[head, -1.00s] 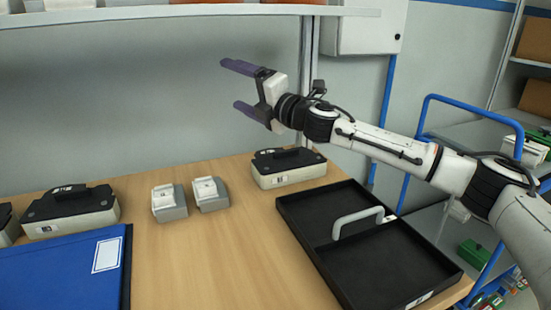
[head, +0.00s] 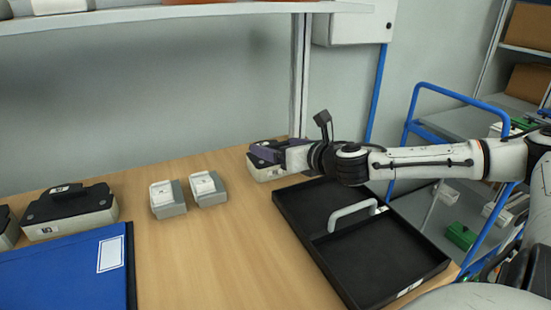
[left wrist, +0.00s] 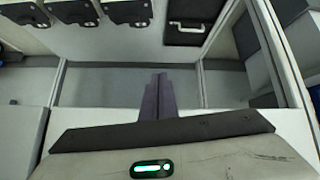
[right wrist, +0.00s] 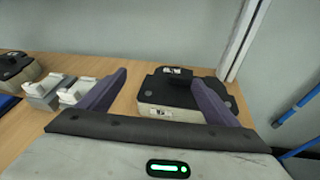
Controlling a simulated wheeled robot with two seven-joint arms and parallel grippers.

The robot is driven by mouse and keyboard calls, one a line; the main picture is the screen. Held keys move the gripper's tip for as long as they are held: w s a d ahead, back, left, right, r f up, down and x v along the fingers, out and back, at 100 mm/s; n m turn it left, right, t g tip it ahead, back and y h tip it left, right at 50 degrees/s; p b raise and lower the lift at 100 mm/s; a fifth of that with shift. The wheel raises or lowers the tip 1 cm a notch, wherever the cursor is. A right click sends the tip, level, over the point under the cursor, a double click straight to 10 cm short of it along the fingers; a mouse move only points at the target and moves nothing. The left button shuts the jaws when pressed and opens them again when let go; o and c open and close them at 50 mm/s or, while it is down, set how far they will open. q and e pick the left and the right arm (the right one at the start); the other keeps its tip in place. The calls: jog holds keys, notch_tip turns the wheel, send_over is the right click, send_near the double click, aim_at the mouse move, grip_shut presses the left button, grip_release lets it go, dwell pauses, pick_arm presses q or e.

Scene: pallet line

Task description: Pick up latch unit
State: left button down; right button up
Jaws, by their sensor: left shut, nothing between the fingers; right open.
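A cream unit with a black top (head: 265,173) stands at the back of the table, behind the black tray; it looks like a latch unit. My right gripper (head: 262,154) is open and level with its top, partly hiding it in the head view. In the right wrist view the same unit (right wrist: 172,92) shows ahead between the spread purple fingers (right wrist: 158,78), with no clear grip on it. A similar unit (head: 70,213) stands at the left. My left gripper (left wrist: 158,85) is shut and empty in the left wrist view; it is outside the head view.
Two small grey-and-white blocks (head: 168,199) (head: 208,189) stand mid-table. A blue folder (head: 60,275) lies front left. The black tray (head: 400,292) with a grey handle (head: 352,212) lies at the right. A shelf post (head: 300,75) rises behind the unit. The front middle table is clear.

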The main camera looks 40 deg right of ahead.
aim_at(281, 143)
jog(key=d+h, duration=0.1)
jog(key=s+d+f, duration=0.1)
jog(key=s+d+f+h, duration=0.1)
jog(key=d, duration=0.1)
jog(key=shift+d+g+h, duration=0.1)
jog(key=shift+g+h, duration=0.2)
jog(key=shift+d+f+m+b, duration=0.1)
jog(key=shift+d+m+b, duration=0.1)
jog(key=shift+m+b, duration=0.1)
jog(key=shift+w+d+f+b, duration=0.15)
jog(key=shift+w+d+b, duration=0.15)
jog(key=shift+b, duration=0.15)
jog(key=shift+w+f+b, duration=0.15)
jog(key=shift+w+b, duration=0.3)
jog(key=shift+w, duration=0.2)
jog(key=shift+w+d, duration=0.1)
jog(key=shift+w, duration=0.45)
jog(key=shift+x, duration=2.1)
pick_arm(q)
jog(key=d, duration=0.3)
jog(key=shift+w+d+m, duration=0.1)
jog(key=shift+w+m, duration=0.25)
jog(key=shift+m, duration=0.05)
pick_arm(e)
jog(key=c, duration=1.4)
